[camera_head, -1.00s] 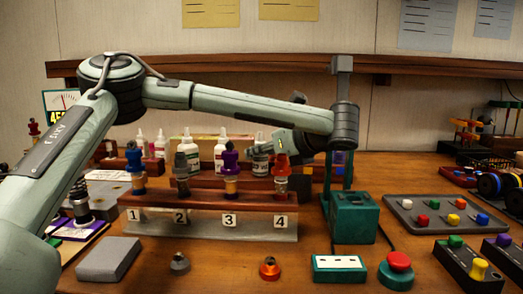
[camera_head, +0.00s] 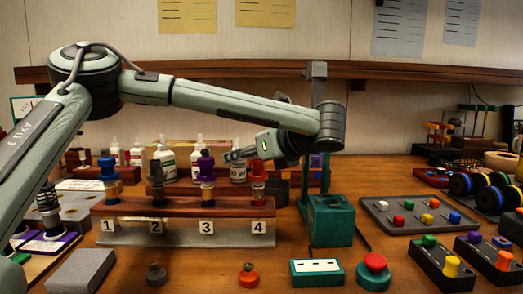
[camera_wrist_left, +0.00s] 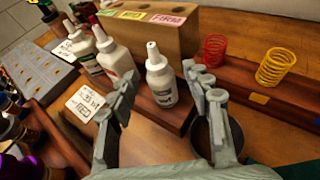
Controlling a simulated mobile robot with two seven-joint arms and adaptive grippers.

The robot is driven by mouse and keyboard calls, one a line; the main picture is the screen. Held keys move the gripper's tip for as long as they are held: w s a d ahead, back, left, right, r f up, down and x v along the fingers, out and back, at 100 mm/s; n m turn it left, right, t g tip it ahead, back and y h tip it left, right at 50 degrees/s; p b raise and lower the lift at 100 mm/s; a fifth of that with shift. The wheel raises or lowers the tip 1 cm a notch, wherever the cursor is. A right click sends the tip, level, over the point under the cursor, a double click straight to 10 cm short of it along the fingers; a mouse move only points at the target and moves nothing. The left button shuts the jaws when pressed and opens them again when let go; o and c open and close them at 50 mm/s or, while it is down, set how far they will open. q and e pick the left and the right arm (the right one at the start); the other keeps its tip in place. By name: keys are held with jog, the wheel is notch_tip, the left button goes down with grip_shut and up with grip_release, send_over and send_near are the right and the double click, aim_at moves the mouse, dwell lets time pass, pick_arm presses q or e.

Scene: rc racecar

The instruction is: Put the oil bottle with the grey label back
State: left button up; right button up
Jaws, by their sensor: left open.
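The oil bottle (camera_head: 238,173) is white with a nozzle and a dark-lettered label that looks greyish. It stands upright behind the numbered stand, and it also shows in the left wrist view (camera_wrist_left: 161,80). My left gripper (camera_head: 233,155) is open at the bottle's upper part in the head view. In the left wrist view its fingers (camera_wrist_left: 158,84) spread to either side of the bottle, with a gap to each; contact is not visible. Other white bottles (camera_wrist_left: 115,58) stand to the left in that view. My right gripper is not in view.
The numbered stand (camera_head: 180,207) holds several dampers in front of the bottles. A dark round cup (camera_wrist_left: 205,138) is beside the right finger. A wooden block (camera_wrist_left: 150,32) with coloured labels is behind the bottle, and coil springs (camera_wrist_left: 275,67) are to the right.

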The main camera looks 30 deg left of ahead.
pick_arm(q)
jog(key=b+v, duration=0.1)
jog(key=v, duration=0.9)
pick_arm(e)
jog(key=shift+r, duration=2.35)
